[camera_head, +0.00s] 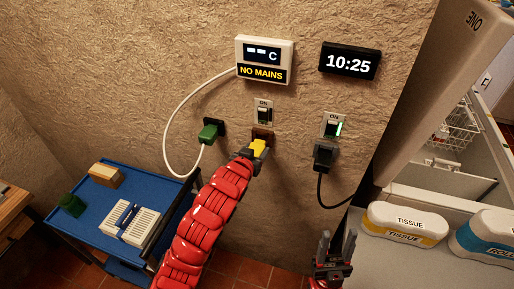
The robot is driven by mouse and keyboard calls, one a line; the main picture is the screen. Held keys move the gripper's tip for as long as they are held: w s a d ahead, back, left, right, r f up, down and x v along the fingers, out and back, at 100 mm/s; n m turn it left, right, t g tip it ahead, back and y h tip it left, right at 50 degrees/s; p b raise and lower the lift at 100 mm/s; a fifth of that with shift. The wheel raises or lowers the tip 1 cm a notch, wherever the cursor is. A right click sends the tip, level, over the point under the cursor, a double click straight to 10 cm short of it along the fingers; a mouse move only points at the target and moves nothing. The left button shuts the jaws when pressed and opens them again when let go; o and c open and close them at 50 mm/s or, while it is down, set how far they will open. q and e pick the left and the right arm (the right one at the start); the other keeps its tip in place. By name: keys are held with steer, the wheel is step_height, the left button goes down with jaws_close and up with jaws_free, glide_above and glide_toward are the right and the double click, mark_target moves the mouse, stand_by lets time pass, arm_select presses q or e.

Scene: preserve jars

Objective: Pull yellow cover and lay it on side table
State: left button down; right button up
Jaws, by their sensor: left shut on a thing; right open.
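The yellow cover (258,147) is at the brown wall socket (263,134), below the middle switch. My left gripper (251,152) is shut on it, at the end of the red-sleeved arm. I cannot tell whether the cover is still seated in the socket. My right gripper (334,247) is open and empty, low at the front of the grey worktop, pointing up. The side table (120,178) is a blue trolley at the left, with a white slatted object (130,222), a tan block (106,175) and a green piece (71,205) on its top.
A green plug (209,131) with a white cable joins the "NO MAINS" display (264,61). A black plug (324,154) with a hanging cable is in the right socket. Tissue packs (404,223) lie on the worktop at right. The trolley top has bare blue room.

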stand_by(0.3)
arm_select(q)
steer(key=shift+s+a+f, duration=0.1)
steer(key=shift+s+a, duration=0.1)
steer(key=shift+s, duration=0.3)
steer(key=s, duration=0.2)
steer(key=shift+s+a, duration=0.4)
